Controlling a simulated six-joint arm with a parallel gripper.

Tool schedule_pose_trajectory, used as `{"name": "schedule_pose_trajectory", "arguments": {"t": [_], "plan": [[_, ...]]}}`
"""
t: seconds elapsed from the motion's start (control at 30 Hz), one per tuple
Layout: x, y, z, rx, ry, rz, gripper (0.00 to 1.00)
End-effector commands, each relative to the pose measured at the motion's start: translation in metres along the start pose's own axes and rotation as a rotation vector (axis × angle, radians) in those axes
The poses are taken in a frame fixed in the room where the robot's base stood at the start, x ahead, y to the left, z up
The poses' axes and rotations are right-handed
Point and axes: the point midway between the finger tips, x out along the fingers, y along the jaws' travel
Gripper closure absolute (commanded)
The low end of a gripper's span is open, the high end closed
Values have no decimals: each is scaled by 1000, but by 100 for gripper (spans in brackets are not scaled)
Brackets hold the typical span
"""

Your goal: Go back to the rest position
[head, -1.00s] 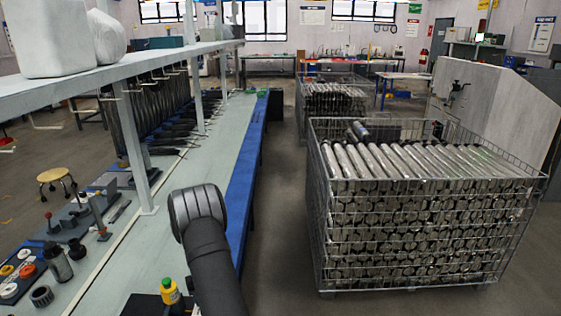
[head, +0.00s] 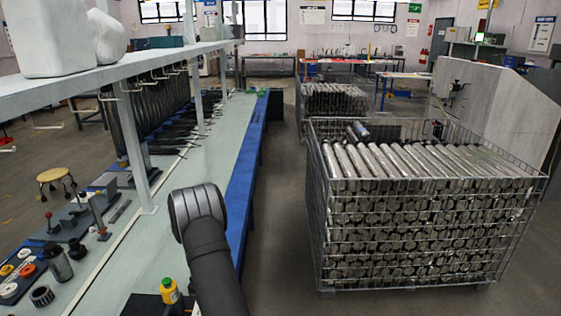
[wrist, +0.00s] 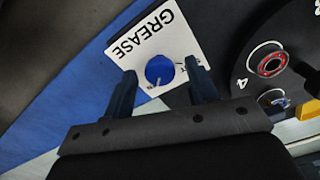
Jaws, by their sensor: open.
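My gripper (wrist: 158,88) shows in the wrist view with its two dark blue fingers spread apart and nothing between them. It is above a white panel labelled GREASE (wrist: 140,38), and a round blue knob (wrist: 159,70) on that panel shows between the fingertips from this viewpoint. I cannot tell the height of the fingers above it. In the head view my gripper is out of sight; only my dark arm shows at the bottom middle.
A round black plate (wrist: 244,62) marked 4, with a red-ringed part, lies right of the panel. In the head view a yellow bottle (head: 170,291) stands beside my arm. A wire crate of metal tubes (head: 318,240) stands right of the aisle. A white shelf (head: 60,92) overhangs the bench.

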Motion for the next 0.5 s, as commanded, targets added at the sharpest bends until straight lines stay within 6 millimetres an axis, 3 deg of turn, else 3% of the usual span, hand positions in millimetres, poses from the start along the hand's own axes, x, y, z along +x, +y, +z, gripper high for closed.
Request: {"name": "schedule_pose_trajectory", "arguments": {"t": [0.5], "plan": [[0,0,0,-79,2,0,47]]}}
